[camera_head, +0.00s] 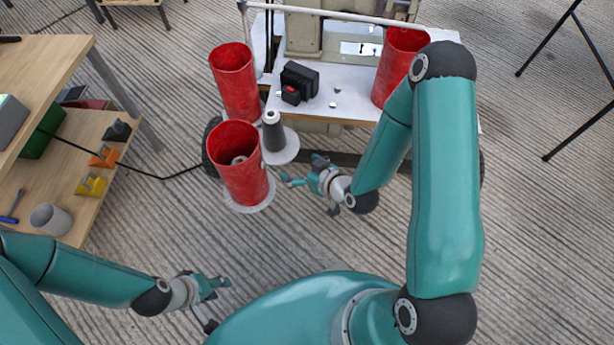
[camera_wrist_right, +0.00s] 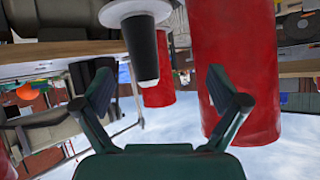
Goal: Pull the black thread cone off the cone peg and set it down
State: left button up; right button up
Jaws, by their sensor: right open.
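The black thread cone (camera_head: 272,133) stands upright on a white round plate (camera_head: 288,146), beside the red cylinders in the head view. Its pale tip points up; the peg inside is hidden. In the right wrist view, which looks upside down, the cone (camera_wrist_right: 144,45) hangs from the white plate (camera_wrist_right: 118,10), ahead of my fingers and apart from them. My right gripper (camera_head: 300,170) is open and empty, to the right of and nearer than the cone; its two fingers (camera_wrist_right: 160,88) show spread in the wrist view. My left gripper (camera_head: 217,303) is open and empty above the floor, at lower left.
A red cylinder (camera_head: 240,170) stands close in front of the cone, another (camera_head: 233,82) behind it, and a third (camera_head: 393,70) at right. A sewing table (camera_head: 350,98) holds a machine and a black box (camera_head: 299,78). A wooden shelf (camera_head: 75,150) stands left.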

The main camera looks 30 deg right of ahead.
aim_at(275, 119)
pick_arm(q)
notch_tip(275, 119, down, 10)
jog(key=b, duration=0.7)
jog(key=shift+b, duration=0.35)
pick_arm(e)
jog(key=w+f+t, duration=0.1)
jog(key=w+f, duration=0.1)
jog(key=w, duration=0.4)
jog(key=w+f+t, duration=0.1)
jog(key=w+f, duration=0.1)
jog(key=w, duration=0.4)
jog(key=w+f+t, duration=0.1)
jog(key=w+f, duration=0.1)
jog(key=w, duration=0.4)
jog(key=shift+a+f+n, duration=0.15)
jog(key=shift+f+n, duration=0.25)
pick_arm(q)
jog(key=shift+s+f, duration=0.1)
pick_arm(e)
jog(key=c, duration=1.5)
jog(key=shift+o, duration=0.2)
jog(key=shift+w+r, duration=0.1)
jog(key=shift+r, duration=0.05)
jog(key=shift+r, duration=0.15)
jog(key=shift+r+p, duration=2.05)
jog(key=shift+r, duration=1.7)
pick_arm(q)
notch_tip(275, 119, up, 4)
jog(key=shift+r, duration=0.15)
